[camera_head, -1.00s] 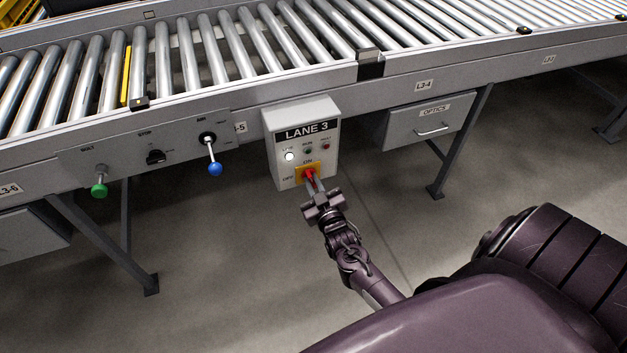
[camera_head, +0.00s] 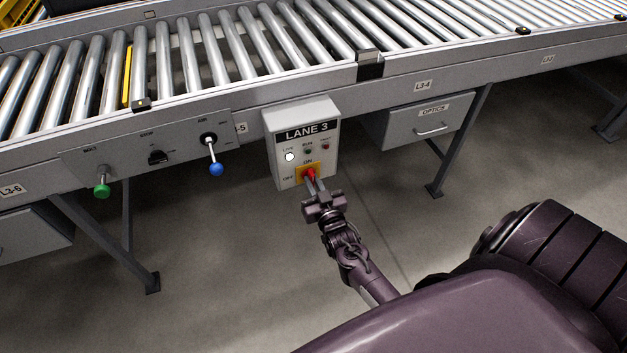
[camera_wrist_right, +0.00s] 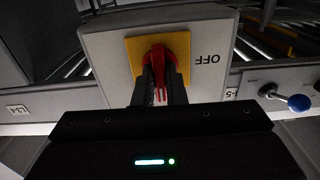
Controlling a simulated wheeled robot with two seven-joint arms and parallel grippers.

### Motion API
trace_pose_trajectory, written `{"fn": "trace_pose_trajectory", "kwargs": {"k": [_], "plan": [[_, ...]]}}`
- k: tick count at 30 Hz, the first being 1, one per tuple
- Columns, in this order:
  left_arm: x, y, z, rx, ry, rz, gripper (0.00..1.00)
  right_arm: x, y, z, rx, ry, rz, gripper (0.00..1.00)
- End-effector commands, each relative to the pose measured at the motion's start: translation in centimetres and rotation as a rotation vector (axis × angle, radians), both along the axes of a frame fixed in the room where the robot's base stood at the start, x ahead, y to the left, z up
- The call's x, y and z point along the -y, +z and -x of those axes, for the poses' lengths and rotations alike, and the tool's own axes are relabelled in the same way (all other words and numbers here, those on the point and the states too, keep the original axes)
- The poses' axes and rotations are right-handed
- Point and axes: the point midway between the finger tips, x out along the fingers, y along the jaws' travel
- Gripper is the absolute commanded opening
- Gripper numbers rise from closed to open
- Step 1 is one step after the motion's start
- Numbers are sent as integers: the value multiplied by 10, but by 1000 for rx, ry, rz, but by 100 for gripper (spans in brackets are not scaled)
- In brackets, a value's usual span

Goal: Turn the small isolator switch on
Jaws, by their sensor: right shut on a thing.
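The isolator switch is a red handle (camera_head: 310,174) on a yellow plate (camera_head: 300,171), low on a grey box (camera_head: 328,151) labelled LANE 3. ON is printed above the plate and OFF to its left. A white lamp (camera_head: 289,157) on the box is lit. My right gripper (camera_head: 313,186) reaches up from below and is shut on the red handle. In the right wrist view the red handle (camera_wrist_right: 158,60) stands between the two dark fingers (camera_wrist_right: 159,88), and its lower part is hidden by them. The handle looks roughly upright, in line with ON. My left gripper is not in view.
A roller conveyor (camera_head: 185,60) runs above the box. To the left, a panel carries a blue-knobbed lever (camera_head: 216,169), a green knob (camera_head: 102,191) and a black knob (camera_head: 157,157). Open floor lies below.

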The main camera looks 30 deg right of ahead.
Motion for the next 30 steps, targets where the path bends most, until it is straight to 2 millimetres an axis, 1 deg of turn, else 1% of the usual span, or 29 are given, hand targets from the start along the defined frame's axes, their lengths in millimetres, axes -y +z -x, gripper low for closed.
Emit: {"fn": "trace_pose_trajectory", "kwargs": {"k": [2,3,7,14,17,20,24,30], "plan": [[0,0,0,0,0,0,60,0,-1,0,-1,1,-2,0],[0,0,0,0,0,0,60,0,-1,0,-1,1,-2,15],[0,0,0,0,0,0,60,0,-1,0,-2,0,-1,32],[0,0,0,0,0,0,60,0,0,0,-1,0,0,33],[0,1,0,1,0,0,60,-1,0,3,-2,0,0,33],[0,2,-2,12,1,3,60,-3,-1,14,-4,0,-1,33],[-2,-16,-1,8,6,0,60,-9,0,38,-4,0,-1,33],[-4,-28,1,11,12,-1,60,-16,0,66,-3,0,-1,33]]}}
